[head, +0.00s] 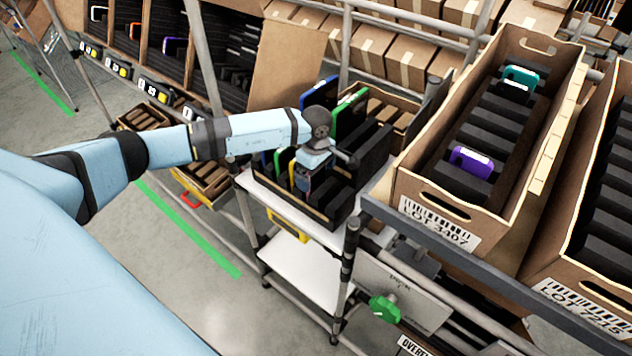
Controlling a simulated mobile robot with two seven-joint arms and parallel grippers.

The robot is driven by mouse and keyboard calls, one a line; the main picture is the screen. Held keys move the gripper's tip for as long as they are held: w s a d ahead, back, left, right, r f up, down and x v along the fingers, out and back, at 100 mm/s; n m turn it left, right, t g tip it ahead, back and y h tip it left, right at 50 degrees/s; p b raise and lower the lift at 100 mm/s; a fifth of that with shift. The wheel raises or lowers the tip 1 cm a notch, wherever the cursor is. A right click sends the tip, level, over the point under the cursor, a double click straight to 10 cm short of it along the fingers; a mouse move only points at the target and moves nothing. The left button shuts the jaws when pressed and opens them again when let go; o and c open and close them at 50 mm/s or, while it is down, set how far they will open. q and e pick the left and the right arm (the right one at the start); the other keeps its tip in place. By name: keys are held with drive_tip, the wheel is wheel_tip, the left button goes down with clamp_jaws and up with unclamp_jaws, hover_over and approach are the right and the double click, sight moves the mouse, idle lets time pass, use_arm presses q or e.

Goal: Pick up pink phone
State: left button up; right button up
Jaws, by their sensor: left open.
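I cannot make out a pink phone in the head view. My left gripper (306,192) is open and points down into a dark slotted carton (342,212) on a small cart. Yellow and green edges of upright items show beside its fingers, and I cannot tell whether they touch. The gripper hides part of the slots. A purple phone (472,162) and a teal phone (519,78) stand in the foam slots of a tilted carton (440,208) labelled LOT 3407. My right gripper is not in view.
Another tilted carton (580,292) stands at the right edge. Blue and green upright panels (350,112) rise behind my left wrist. A metal rail (455,250) runs in front of the tilted cartons. The cart's white lower shelf (305,265) is mostly clear.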

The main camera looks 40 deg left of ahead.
use_arm(q)
drive_tip(key=shift+f, duration=0.15)
drive_tip(key=c, duration=0.8)
